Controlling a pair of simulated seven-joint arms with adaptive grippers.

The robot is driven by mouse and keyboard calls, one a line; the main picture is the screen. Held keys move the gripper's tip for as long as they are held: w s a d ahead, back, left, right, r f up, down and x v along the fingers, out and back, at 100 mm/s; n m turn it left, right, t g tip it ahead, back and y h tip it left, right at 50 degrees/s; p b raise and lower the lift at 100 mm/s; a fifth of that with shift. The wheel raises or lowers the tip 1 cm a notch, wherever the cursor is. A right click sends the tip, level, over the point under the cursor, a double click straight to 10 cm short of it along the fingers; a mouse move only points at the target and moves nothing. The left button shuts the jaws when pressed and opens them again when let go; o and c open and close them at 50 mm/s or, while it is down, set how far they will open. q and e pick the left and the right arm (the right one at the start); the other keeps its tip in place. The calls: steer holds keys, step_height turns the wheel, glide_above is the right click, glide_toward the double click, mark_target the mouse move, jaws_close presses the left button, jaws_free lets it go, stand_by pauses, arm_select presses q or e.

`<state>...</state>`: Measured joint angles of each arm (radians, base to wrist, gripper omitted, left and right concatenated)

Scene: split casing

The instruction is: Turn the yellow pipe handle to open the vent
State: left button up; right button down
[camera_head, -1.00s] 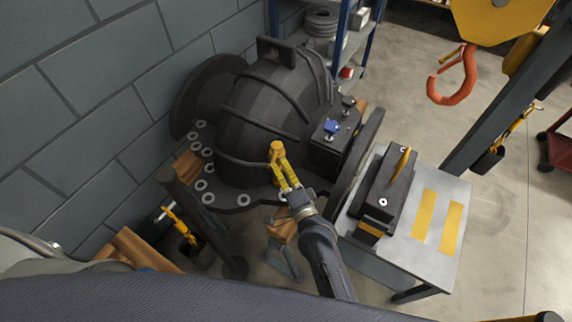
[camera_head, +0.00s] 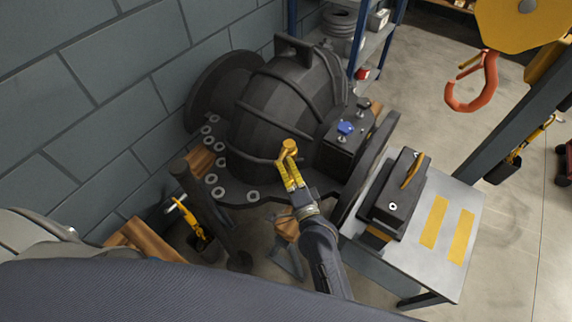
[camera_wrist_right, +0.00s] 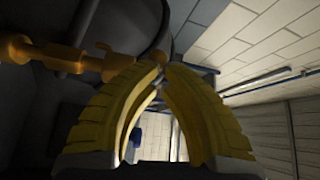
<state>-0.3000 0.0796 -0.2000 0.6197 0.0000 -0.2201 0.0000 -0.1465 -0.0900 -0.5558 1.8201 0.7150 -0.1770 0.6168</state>
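The yellow pipe handle (camera_head: 289,147) stands at the near edge of the dark round casing (camera_head: 280,120). In the right wrist view, the orange-yellow handle (camera_wrist_right: 60,53) comes in from the left and ends beside the left finger. My right gripper (camera_head: 291,170) has yellow fingers right below the handle in the head view. In the wrist view its fingertips (camera_wrist_right: 162,66) come together with almost no gap. I see no part of the handle between them, and cannot tell whether a finger touches it. My left gripper is not in view. I cannot make out the vent.
A box with a blue knob (camera_head: 345,127) sits right of the handle. A grey table (camera_head: 450,265) holds a dark block (camera_head: 394,200) with a yellow handle. An orange hook (camera_head: 474,90) hangs at upper right. A dark post (camera_head: 205,210) stands at left, near the block wall.

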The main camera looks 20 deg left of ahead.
steer(key=v, duration=1.2)
stand_by(0.5)
